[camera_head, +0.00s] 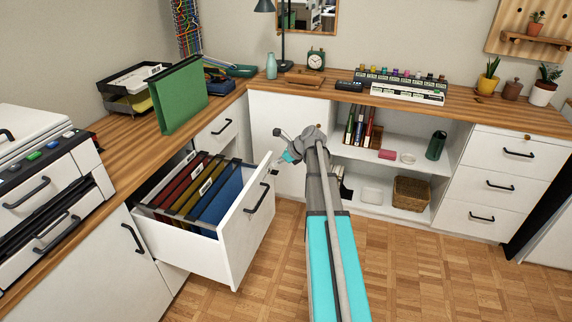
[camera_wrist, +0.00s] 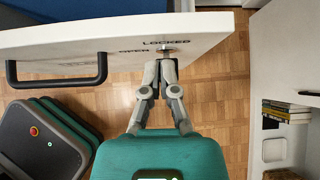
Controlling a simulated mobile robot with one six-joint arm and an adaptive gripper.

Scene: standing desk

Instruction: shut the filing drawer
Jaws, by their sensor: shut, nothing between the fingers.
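The filing drawer (camera_head: 250,215) stands pulled out from the left cabinet, with a white front and a black handle (camera_head: 258,198). Red, yellow and blue hanging folders (camera_head: 195,190) fill it. In the wrist view the drawer front (camera_wrist: 120,48) spans the top, with its handle (camera_wrist: 58,72) at left. A lock (camera_wrist: 166,50) marked LOCKED and OPEN is near its right end. My gripper (camera_wrist: 161,66) is shut and empty, its fingertips at the drawer front just by the lock. I cannot tell whether they touch. In the head view my gripper (camera_head: 282,162) is beside the front's right upper corner.
A green folder (camera_head: 180,97) stands on the wooden desktop (camera_head: 115,135) above the drawer. A printer (camera_head: 45,180) is at left. Open shelves with a wicker basket (camera_head: 411,193) are behind my arm. The parquet floor (camera_head: 430,280) at lower right is clear.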

